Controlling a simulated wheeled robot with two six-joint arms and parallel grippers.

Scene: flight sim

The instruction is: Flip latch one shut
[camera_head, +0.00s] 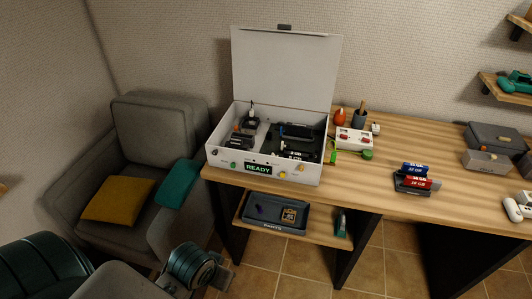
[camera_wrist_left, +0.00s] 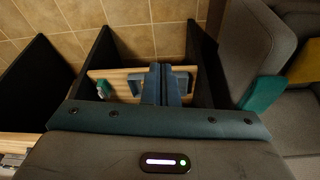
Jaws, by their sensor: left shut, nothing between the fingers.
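A white case (camera_head: 309,177) stands on the wooden desk with its lid (camera_head: 285,65) raised upright. Its front carries a green READY display (camera_head: 258,168) and small fittings: a brown one (camera_head: 215,153) at the left corner, a green one (camera_head: 233,164), a yellow one (camera_head: 282,175) and an orange one (camera_head: 300,168). I cannot tell which fitting is latch one or its position. My left gripper (camera_head: 226,277) is low in front of the desk, well below the case. In the left wrist view the gripper (camera_wrist_left: 160,70) is shut and empty. My right gripper is not in view.
The desk (camera_head: 365,190) holds a white switch box (camera_head: 354,139), red and blue items in a rack (camera_head: 415,180) and grey boxes. A lower shelf carries a dark tray (camera_head: 276,214). A grey armchair (camera_head: 160,120) stands left of the desk.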

